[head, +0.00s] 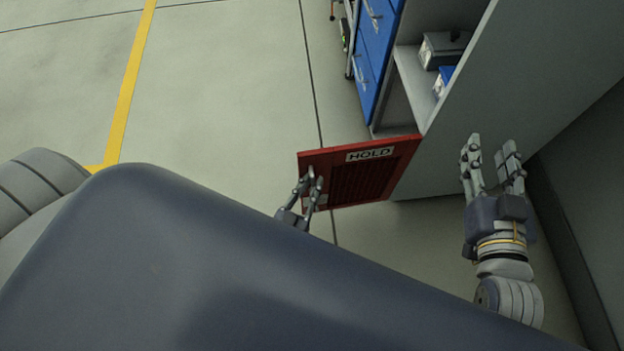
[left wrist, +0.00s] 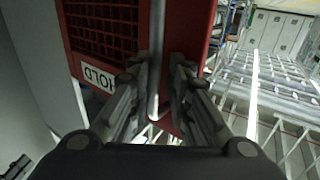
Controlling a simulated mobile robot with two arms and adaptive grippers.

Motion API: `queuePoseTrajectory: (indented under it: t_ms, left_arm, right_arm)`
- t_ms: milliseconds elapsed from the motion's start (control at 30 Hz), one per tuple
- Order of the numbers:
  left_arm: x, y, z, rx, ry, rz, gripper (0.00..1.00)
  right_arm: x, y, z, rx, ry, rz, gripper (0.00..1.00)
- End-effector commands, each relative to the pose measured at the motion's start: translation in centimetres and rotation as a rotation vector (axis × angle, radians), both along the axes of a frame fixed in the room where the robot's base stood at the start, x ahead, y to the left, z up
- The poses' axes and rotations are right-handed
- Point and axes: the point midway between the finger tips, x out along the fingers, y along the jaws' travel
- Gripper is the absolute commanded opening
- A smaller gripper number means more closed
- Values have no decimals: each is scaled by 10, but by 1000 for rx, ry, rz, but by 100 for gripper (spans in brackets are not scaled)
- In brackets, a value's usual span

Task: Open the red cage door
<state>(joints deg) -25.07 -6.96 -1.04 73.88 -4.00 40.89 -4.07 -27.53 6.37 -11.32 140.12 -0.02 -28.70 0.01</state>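The red cage door (head: 410,150) has a dark mesh panel and a white HOLD label (head: 370,154). It stands swung out from the grey cabinet, whose inside shows behind it. In the left wrist view the door (left wrist: 190,20) fills the upper middle, with a pale upright handle bar (left wrist: 157,55). My left gripper (head: 314,177) is at the door's free edge. Its fingers (left wrist: 158,88) are apart, one on each side of the bar; firm contact cannot be made out. My right gripper (head: 488,146) is open and empty, beside the cabinet's grey side.
The grey cabinet (head: 540,70) holds dark and blue boxes (head: 440,50) on a shelf. Blue drawers (head: 375,50) stand at its far side. A dark wall (head: 590,200) is close on the right. The floor to the left is clear, with a yellow line (head: 130,75).

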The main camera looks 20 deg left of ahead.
Motion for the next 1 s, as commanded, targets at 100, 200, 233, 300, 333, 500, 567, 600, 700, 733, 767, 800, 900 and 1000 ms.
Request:
queuePoseTrajectory:
  t_ms: [100, 200, 233, 300, 333, 500, 567, 600, 700, 733, 767, 800, 900, 1000]
  left_arm:
    - [1, -1, 0, -2, -1, -1, 18]
    - [1, -2, 0, -3, -1, -2, 18]
    - [0, -2, 0, -3, -1, -2, 18]
    - [-4, -2, 0, -3, 1, -3, 18]
    - [-7, -2, -1, -3, 2, -3, 18]
    - [-37, -1, -1, -2, 4, -2, 18]
    - [-51, -1, -1, -2, 4, -2, 18]
    - [-60, -1, -1, -2, 4, -2, 18]
    - [-81, 0, 0, -2, 3, -1, 18]
    - [-86, 0, 0, -2, 2, -1, 18]
    - [-92, 0, 0, -2, 3, -1, 18]
    - [-98, 0, 0, -2, 2, 0, 18]
    - [-110, 1, 0, -2, 1, 0, 18]
    - [-117, 1, 0, -2, 0, 1, 18]
  right_arm:
    - [0, 0, 0, 0, -1, 0, 40]
    - [0, 1, 0, 1, -2, 1, 40]
    - [0, 1, 0, 1, -2, 2, 40]
    - [0, 1, 0, 1, -2, 2, 40]
    - [0, 1, 0, 1, -2, 2, 40]
    - [0, 1, 0, 0, -1, 2, 40]
    - [0, 1, 0, 0, -1, 1, 40]
    - [0, 1, 0, 0, -1, 1, 40]
    - [0, 0, 0, 0, -1, 1, 40]
    - [0, 0, 0, 0, -1, 1, 40]
    - [0, 0, 0, 0, -1, 1, 40]
    - [0, 0, 0, 0, -1, 1, 40]
    - [0, 0, 0, 0, -1, 1, 40]
    - [0, 0, 0, 0, -1, 1, 40]
